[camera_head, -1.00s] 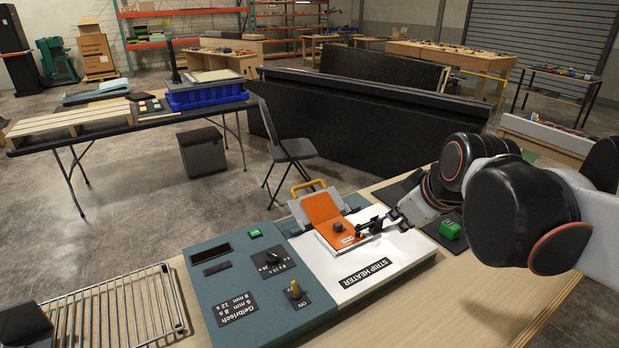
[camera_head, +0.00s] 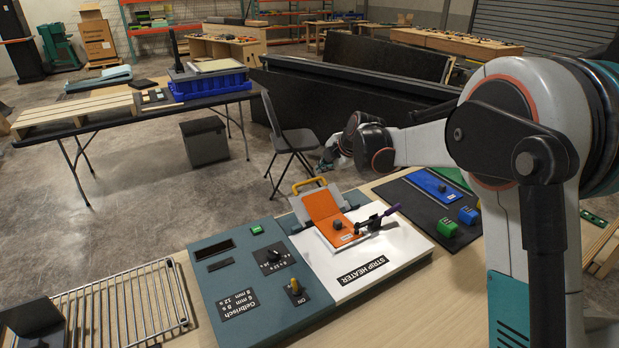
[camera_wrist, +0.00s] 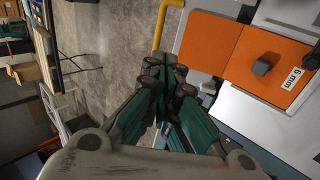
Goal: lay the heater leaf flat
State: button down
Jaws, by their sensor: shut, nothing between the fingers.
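The strip heater (camera_head: 375,262) is a white plate beside a teal console. Its hinged leaf (camera_head: 345,196) is pale, with a yellow handle (camera_head: 309,183) at its far edge, and stands tilted up. An orange sheet (camera_head: 338,228) with a dark knob lies bent across leaf and plate. My gripper (camera_head: 329,163) is shut and empty, beyond and above the leaf. In the wrist view my shut gripper (camera_wrist: 165,72) is beside the yellow handle (camera_wrist: 160,28) and the orange sheet (camera_wrist: 250,60), apart from both.
The teal console (camera_head: 240,285) has knobs and a green button. A wire rack (camera_head: 120,305) lies to its left. A dark mat (camera_head: 428,215) with blue and green blocks lies right of the heater. A folding chair (camera_head: 285,135) stands behind the bench.

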aim_at(306, 184)
jog(key=b+x, duration=0.2)
jog(key=x, duration=1.3)
jog(key=shift+a+r, duration=0.1)
jog(key=shift+r, duration=0.05)
jog(key=shift+w+a+f+g+h, duration=0.2)
jog(key=shift+w+f+g+h, duration=0.1)
jog(key=shift+f+g, duration=0.15)
jog(key=shift+w+a+f+g+h, duration=0.25)
jog(key=shift+w+f+g+h, duration=0.1)
jog(key=shift+f, duration=0.25)
jog(key=shift+w+a+f+g+h, duration=0.15)
jog(key=shift+w+f+g+h, duration=0.1)
jog(key=shift+f+g, duration=0.35)
jog(key=shift+s+b+x, duration=0.1)
jog(key=shift+b+x, duration=0.15)
jog(key=shift+x, duration=0.65)
jog(key=shift+s+b+x, duration=0.15)
jog(key=shift+b+x, duration=0.1)
jog(key=shift+x, duration=0.6)
jog(key=shift+f, duration=0.15)
